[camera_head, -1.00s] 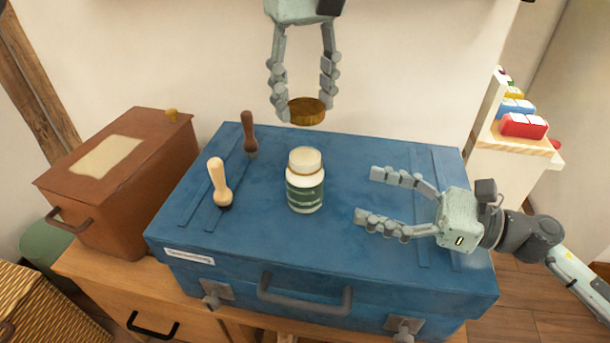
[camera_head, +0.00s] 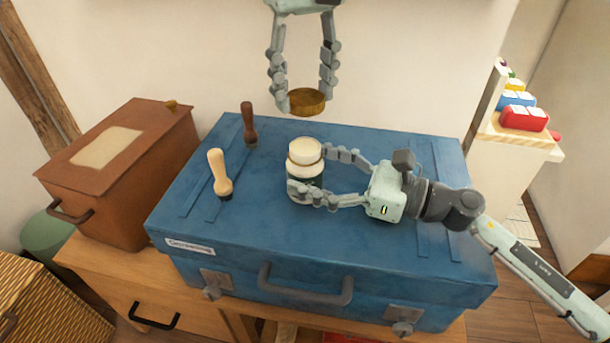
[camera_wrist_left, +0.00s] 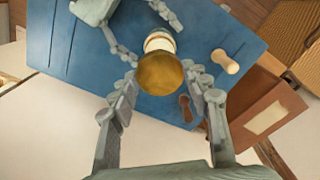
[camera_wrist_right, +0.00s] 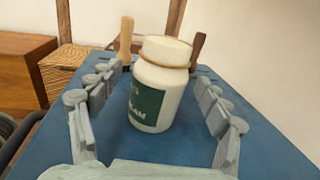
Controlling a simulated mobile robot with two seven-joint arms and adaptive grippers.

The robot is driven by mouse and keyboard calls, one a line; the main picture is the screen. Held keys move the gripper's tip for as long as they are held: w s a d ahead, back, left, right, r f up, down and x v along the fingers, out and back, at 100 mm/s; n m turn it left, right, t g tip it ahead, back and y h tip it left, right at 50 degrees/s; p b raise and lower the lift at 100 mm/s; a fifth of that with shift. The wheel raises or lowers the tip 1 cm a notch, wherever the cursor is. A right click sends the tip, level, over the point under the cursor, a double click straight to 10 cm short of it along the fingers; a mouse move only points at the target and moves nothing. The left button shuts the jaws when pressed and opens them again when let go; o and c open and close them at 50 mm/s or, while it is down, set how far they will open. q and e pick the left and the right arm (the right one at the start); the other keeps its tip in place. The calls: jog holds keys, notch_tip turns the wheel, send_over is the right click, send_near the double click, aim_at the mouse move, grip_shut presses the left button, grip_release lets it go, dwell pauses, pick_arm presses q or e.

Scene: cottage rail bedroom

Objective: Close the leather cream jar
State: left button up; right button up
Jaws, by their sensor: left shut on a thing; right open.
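The leather cream jar (camera_head: 304,165) is white with a dark green label and stands upright on a blue case (camera_head: 250,240). Its open top shows in the head view. In the right wrist view the jar (camera_wrist_right: 158,88) stands between the fingers of my right gripper (camera_wrist_right: 158,110). My right gripper (camera_head: 322,178) is open around the jar. My left gripper (camera_head: 306,98) is shut on the brown-gold lid (camera_head: 307,103), held in the air above and behind the jar. The lid (camera_wrist_left: 160,74) also shows in the left wrist view.
A light-handled brush (camera_head: 219,172) and a dark-handled brush (camera_head: 248,124) stand on the case left of the jar. A brown box (camera_head: 120,170) is to the left. The wall is close behind. The case's right part lies under my right arm.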

jog(key=shift+w+a, duration=0.25)
jog(key=shift+a, duration=0.45)
jog(key=shift+c, duration=0.3)
grip_shut()
pick_arm(q)
send_over(305, 146)
jog(key=shift+f, duration=2.5)
jog(key=shift+f, duration=0.85)
jog(key=shift+f, duration=0.6)
